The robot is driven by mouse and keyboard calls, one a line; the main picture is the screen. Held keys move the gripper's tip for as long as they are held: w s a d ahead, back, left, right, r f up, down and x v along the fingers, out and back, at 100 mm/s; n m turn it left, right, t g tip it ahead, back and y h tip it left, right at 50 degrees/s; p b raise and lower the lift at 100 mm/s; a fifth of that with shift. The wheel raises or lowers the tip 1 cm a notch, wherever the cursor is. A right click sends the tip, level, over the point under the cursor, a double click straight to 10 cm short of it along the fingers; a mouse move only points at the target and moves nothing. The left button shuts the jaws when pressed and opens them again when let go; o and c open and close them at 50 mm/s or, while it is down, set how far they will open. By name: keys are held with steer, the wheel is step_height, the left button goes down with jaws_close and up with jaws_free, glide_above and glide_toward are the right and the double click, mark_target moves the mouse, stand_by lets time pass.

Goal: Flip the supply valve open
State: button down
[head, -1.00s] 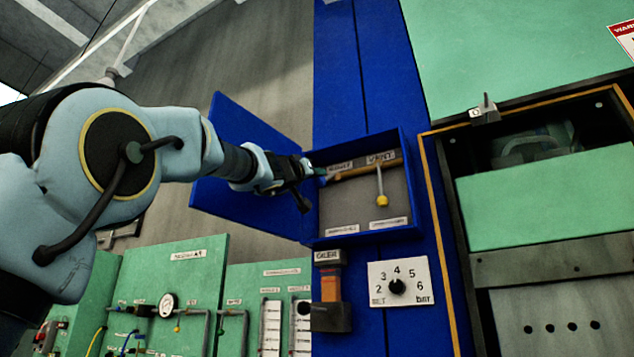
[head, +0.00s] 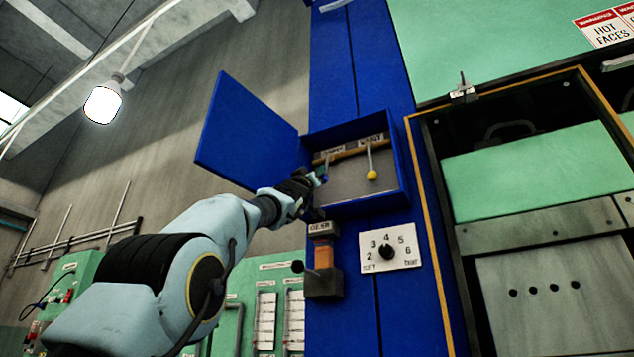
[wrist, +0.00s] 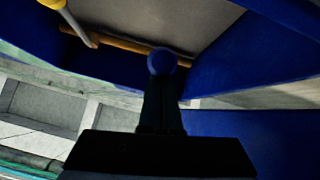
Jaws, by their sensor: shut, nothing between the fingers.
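The open blue valve box (head: 401,165) on the press column holds a brass pipe (head: 350,150) with two levers. The right lever, under a label that looks like VENT, hangs down with a yellow knob (head: 372,175). The left lever (head: 327,160), under a hard-to-read label, is partly hidden by my gripper (head: 314,182). My gripper is shut and empty at the box's left opening. In the wrist view a blue knob (wrist: 162,62) sits right at the tips of my shut fingers (wrist: 161,102); I cannot tell whether they touch.
The box door (head: 250,130) stands open to the left, close above my arm. Below are a cylinder-like fitting with an orange band (head: 323,258) and a numbered dial (head: 387,251). The green press (head: 540,190) stands to the right.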

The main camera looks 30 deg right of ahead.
steer(key=shift+w+d+f+p, duration=0.35)
steer(key=shift+w+d+p, duration=0.15)
steer(key=shift+d, duration=0.2)
steer(key=shift+w+d+f+p, duration=0.3)
steer(key=shift+w+d+p, duration=0.15)
steer(key=shift+d, duration=0.25)
